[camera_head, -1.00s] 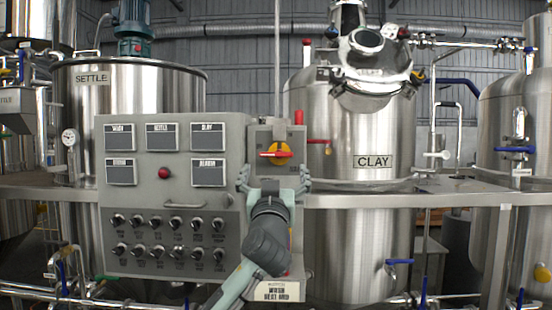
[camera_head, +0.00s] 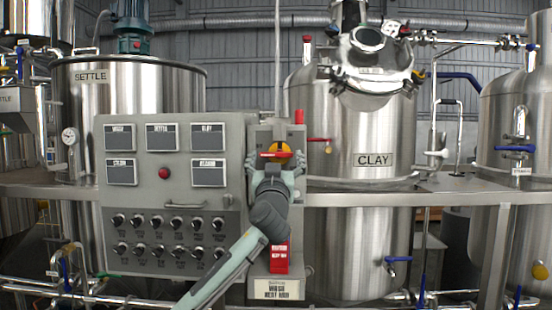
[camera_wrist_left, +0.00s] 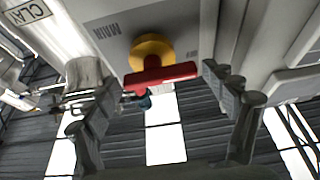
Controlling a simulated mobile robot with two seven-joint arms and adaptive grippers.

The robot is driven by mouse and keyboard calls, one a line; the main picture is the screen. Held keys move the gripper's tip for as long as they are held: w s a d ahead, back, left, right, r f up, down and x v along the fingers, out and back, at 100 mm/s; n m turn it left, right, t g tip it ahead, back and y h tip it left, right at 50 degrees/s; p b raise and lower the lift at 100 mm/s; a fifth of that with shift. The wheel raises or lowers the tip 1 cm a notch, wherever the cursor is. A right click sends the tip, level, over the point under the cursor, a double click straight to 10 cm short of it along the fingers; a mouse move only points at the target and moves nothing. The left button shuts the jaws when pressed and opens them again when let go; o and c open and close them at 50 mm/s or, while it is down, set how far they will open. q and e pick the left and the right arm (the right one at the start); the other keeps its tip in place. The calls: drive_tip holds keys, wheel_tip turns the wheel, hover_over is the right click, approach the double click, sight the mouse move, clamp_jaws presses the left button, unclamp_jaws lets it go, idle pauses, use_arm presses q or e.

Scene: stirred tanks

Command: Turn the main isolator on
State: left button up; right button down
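The main isolator is a red bar handle (camera_head: 268,154) on a yellow round base (camera_head: 284,148), on a grey box at the right of the control panel. The handle lies about level in the head view. My left gripper (camera_head: 276,158) is in front of the box, one finger to each side of the handle. In the left wrist view the red handle (camera_wrist_left: 162,77) and yellow base (camera_wrist_left: 150,50) lie ahead of the open fingers (camera_wrist_left: 168,100), with visible gaps at both sides. My right gripper is not in view.
The grey control panel (camera_head: 180,205) with knobs and label plates stands just left of the isolator. The CLAY tank (camera_head: 350,140) and a steel ledge (camera_head: 400,193) are at the right.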

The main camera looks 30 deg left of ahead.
use_arm(q)
drive_tip(key=c, duration=0.7)
drive_tip(key=shift+m, duration=0.4)
drive_tip(key=m+h, duration=0.1)
drive_tip(key=m, duration=0.2)
drive_tip(key=m+h, duration=0.2)
drive_tip(key=m, duration=0.1)
drive_tip(key=m+t+h, duration=0.1)
drive_tip(key=m+h, duration=0.1)
drive_tip(key=m, duration=0.1)
drive_tip(key=shift+a+r, duration=0.1)
drive_tip(key=shift+r, duration=0.15)
drive_tip(key=m+h, duration=0.1)
drive_tip(key=m, duration=0.1)
drive_tip(key=m+h, duration=0.1)
drive_tip(key=m, duration=0.2)
drive_tip(key=m+g, duration=0.1)
drive_tip(key=m, duration=0.1)
drive_tip(key=shift+r+m+h, duration=0.3)
drive_tip(key=shift+h, duration=0.1)
drive_tip(key=m, duration=0.2)
drive_tip(key=m+g+h, duration=0.1)
drive_tip(key=m, duration=0.1)
drive_tip(key=shift+m+g, duration=0.3)
drive_tip(key=shift+m, duration=0.1)
